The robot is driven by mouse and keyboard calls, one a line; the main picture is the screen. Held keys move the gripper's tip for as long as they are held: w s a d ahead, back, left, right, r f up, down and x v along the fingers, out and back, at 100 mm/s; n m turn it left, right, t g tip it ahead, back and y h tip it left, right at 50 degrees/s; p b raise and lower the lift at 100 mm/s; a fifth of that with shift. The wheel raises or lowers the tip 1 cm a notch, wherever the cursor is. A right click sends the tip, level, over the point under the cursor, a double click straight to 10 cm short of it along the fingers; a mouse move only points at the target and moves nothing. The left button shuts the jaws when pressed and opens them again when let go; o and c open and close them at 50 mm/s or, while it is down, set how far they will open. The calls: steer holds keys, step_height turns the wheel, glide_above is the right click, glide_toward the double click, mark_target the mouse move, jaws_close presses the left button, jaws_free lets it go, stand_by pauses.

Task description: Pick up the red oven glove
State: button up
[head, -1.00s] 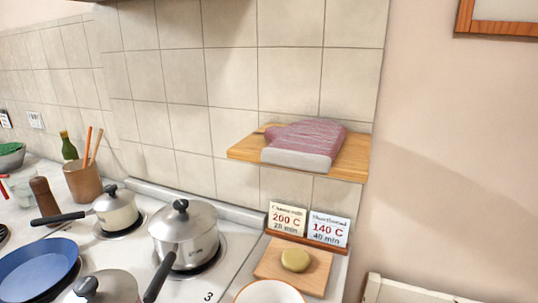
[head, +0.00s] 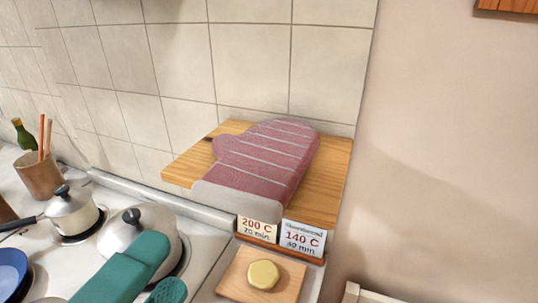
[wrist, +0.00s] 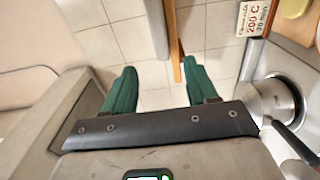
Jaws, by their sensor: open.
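The red oven glove (head: 265,155) is dull red with pale stripes and a light grey cuff. In the head view it lies flat on a wooden wall shelf (head: 325,180), with its cuff at the front edge and its thumb to the left. My gripper (head: 160,268) has teal fingers and shows at the lower left of the head view, lower in the picture than the glove and apart from it. In the wrist view my gripper (wrist: 160,75) is open, with nothing between its fingers. A narrow wooden edge, seemingly the shelf (wrist: 174,45), shows beyond them; the glove is not clear there.
Recipe cards (head: 302,238) stand below the shelf, behind a small board (head: 235,285) with a yellow round piece. A lidded pot (head: 118,228) and a smaller pan (head: 72,215) are on the hob at left. The tiled wall (head: 250,60) backs the shelf.

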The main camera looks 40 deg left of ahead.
mark_target(215, 203)
steer(key=p+x, duration=0.2)
steer(key=x, duration=0.8)
steer(key=shift+w+a+f, duration=0.1)
steer(key=shift+a, duration=0.1)
jaws_close()
stand_by(0.3)
